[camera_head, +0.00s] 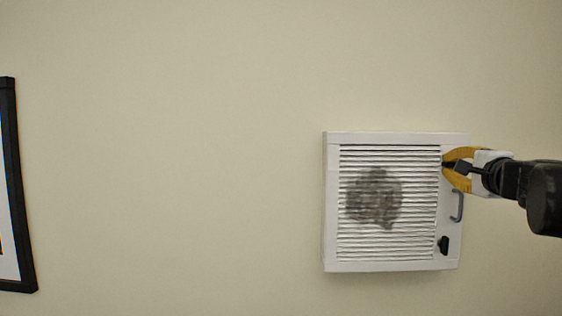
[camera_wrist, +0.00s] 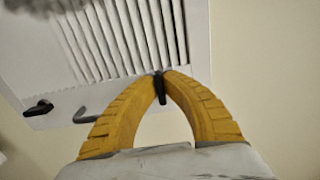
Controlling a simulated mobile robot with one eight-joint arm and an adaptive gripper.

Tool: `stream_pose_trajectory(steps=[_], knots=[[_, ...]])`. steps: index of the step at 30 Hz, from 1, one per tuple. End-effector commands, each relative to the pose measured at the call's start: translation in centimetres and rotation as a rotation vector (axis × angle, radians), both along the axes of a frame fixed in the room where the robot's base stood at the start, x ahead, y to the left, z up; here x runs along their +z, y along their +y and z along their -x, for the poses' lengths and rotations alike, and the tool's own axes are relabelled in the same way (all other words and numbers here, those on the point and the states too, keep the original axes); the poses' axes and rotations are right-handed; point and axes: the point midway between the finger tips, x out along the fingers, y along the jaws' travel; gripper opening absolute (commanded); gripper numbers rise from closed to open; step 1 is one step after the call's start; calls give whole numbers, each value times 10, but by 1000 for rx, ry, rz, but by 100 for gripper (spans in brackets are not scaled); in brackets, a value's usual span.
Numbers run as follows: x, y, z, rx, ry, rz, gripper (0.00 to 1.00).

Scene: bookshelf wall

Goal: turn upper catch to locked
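The white louvred vent panel (camera_head: 333,200) hangs on the wall, with a dark smudge on its slats. The upper catch (camera_wrist: 161,90) is a small black lever near the panel's upper right corner. My gripper (camera_head: 447,164) is at this catch, and its yellow fingertips (camera_wrist: 162,75) close together around it. In the wrist view the lever sticks out between the fingers toward the palm. In the head view the fingers mostly hide it.
A grey pull handle (camera_head: 457,207) stands out from the panel's right edge between the two catches, close below my gripper. A black picture frame (camera_head: 22,230) hangs at the far left. The wall (camera_head: 180,150) between is bare.

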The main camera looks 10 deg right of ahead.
Motion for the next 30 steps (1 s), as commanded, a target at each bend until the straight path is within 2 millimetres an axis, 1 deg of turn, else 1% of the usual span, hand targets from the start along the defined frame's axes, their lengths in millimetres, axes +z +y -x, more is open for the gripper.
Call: stream_pose_trajectory(steps=[16,18,19,27,30], knots=[[1,0,0,0,5,24,0],[1,0,0,0,5,24,26],[1,0,0,0,6,23,31],[0,0,0,0,6,23,31],[0,2,7,0,6,23,31]])
